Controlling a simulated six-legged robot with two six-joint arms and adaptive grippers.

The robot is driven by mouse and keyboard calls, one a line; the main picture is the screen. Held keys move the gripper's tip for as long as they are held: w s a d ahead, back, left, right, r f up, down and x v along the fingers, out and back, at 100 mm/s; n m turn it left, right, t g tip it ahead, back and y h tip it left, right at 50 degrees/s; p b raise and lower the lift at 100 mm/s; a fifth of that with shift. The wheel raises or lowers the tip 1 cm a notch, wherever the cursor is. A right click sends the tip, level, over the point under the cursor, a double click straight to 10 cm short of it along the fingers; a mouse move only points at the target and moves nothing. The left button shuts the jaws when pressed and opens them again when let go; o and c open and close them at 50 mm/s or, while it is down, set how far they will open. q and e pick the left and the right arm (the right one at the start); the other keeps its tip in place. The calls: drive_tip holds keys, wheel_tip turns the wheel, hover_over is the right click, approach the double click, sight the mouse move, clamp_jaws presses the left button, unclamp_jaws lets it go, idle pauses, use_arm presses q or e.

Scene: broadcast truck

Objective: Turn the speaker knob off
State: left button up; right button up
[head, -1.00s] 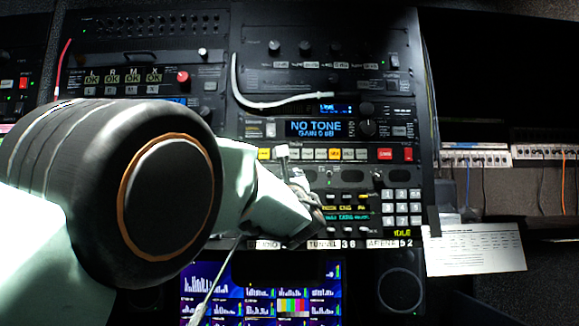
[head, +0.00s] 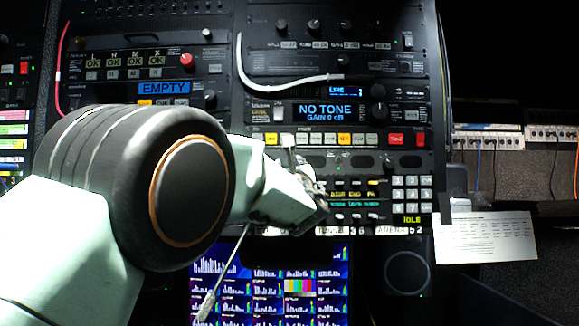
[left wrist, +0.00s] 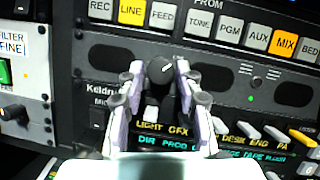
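A small black round knob (left wrist: 161,72) with a white pointer mark sits on the dark panel in the left wrist view. Its pointer is tilted up and to the right. I take it for the speaker knob; no label saying so is readable. My left gripper (left wrist: 160,82) has its two pale fingers on either side of the knob, apart from each other. I cannot tell whether they touch it. In the head view my left gripper (head: 310,190) is at the middle of the rack and hides the knob. My right gripper is not in view.
Lit buttons (left wrist: 202,25) run above the knob and small labelled switches (left wrist: 245,133) lie below right. A keypad (head: 411,193) is right of my gripper. A white cable (head: 285,88) hangs above, and a paper sheet (head: 487,238) hangs at right.

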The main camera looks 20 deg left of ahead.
use_arm(q)
drive_tip(key=shift+c, duration=0.7)
drive_tip(key=shift+s+d+r, duration=0.1)
drive_tip(key=shift+s+d, duration=0.05)
drive_tip(key=c, duration=0.3)
clamp_jaws()
drive_tip(key=shift+r, duration=0.1)
drive_tip(key=shift+n+y+b, duration=0.3)
drive_tip(key=shift+n+y, duration=0.1)
drive_tip(key=shift+n, duration=0.2)
